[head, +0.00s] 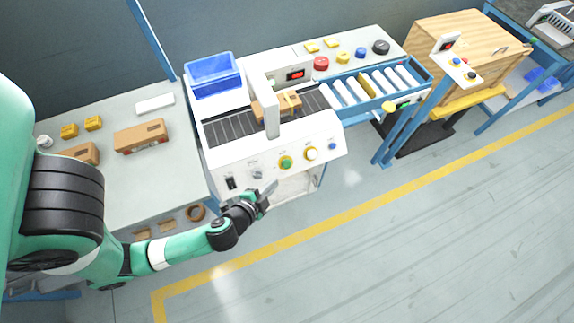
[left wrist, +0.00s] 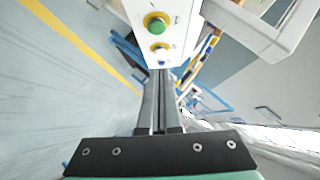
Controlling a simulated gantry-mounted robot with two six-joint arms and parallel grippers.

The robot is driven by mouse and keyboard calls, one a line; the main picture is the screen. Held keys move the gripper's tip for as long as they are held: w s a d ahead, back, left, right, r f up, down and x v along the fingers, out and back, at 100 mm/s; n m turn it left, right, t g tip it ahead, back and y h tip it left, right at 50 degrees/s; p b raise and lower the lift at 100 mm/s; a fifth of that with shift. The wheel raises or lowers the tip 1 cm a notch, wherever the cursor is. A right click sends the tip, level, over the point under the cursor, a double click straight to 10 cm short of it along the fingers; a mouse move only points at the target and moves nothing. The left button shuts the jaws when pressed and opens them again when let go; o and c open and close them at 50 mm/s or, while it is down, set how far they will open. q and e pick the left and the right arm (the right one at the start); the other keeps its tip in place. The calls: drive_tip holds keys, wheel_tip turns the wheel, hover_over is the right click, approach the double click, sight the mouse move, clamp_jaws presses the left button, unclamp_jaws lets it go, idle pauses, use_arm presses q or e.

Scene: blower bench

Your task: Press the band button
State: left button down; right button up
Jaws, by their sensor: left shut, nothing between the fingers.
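The white machine's sloped front panel (head: 225,165) carries a green button (head: 286,162) with a yellow ring, a white button (head: 311,153) with a yellow ring and a small blue button (head: 332,146). I cannot read which one is labelled band. My left gripper (head: 270,188) is shut and empty, in front of and below the panel, apart from the buttons. In the left wrist view, the green button (left wrist: 157,26) and the white button (left wrist: 159,52) lie beyond the closed fingertips (left wrist: 161,74). My right gripper is not in view.
The panel also has a black switch (head: 231,183) and a grey knob (head: 257,174). A parcel (head: 277,105) sits on the machine's dark belt (head: 228,129) under a white arch. A roller conveyor (head: 345,92) adjoins on the right. The floor in front is clear.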

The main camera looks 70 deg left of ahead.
use_arm(q)
drive_tip(key=shift+f, duration=0.1)
drive_tip(key=b, duration=0.2)
approach(290, 163)
drive_tip(key=w, duration=0.3)
drive_tip(key=a+f, duration=0.3)
drive_tip(key=shift+w, duration=0.4)
